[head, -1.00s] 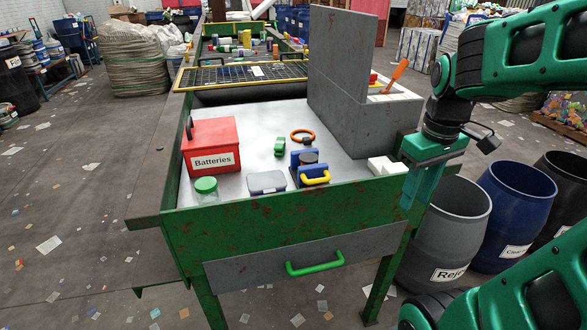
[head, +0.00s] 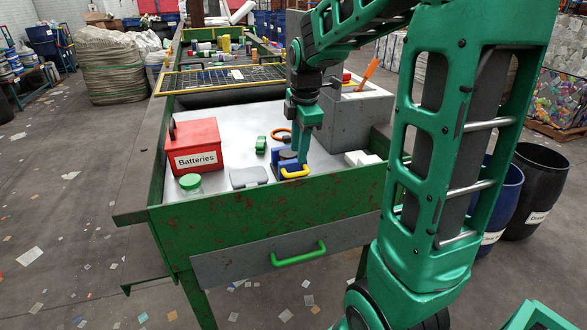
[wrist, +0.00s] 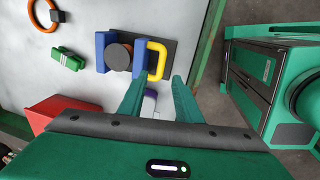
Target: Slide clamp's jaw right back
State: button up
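The clamp stands on the pale sorting table with two blue jaws and a dark round puck between them. In the wrist view the fixed-looking far jaw (wrist: 106,52) and the near jaw (wrist: 140,58) flank the puck (wrist: 118,57). A yellow handle (wrist: 157,60) is on the near jaw; it also shows in the head view (head: 295,173). My gripper (wrist: 158,82) is open and empty, its fingertips apart just short of the handle in the picture. In the head view my gripper (head: 303,158) is over the clamp's right side and partly hides it; contact cannot be told.
A red Batteries box (head: 193,145), a green-lidded jar (head: 191,184), a grey flat case (head: 248,177), a green item (head: 261,145) and an orange ring (head: 281,134) lie left of and behind the clamp. A grey block (head: 345,115) and white blocks (head: 361,158) stand right. The green table wall (head: 250,215) is in front.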

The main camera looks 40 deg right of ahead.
aim_at(297, 174)
jog(key=f, duration=0.5)
jog(key=w+f, duration=0.1)
jog(key=f, duration=0.1)
jog(key=shift+d+f, duration=0.2)
jog(key=shift+f, duration=0.05)
grip_shut()
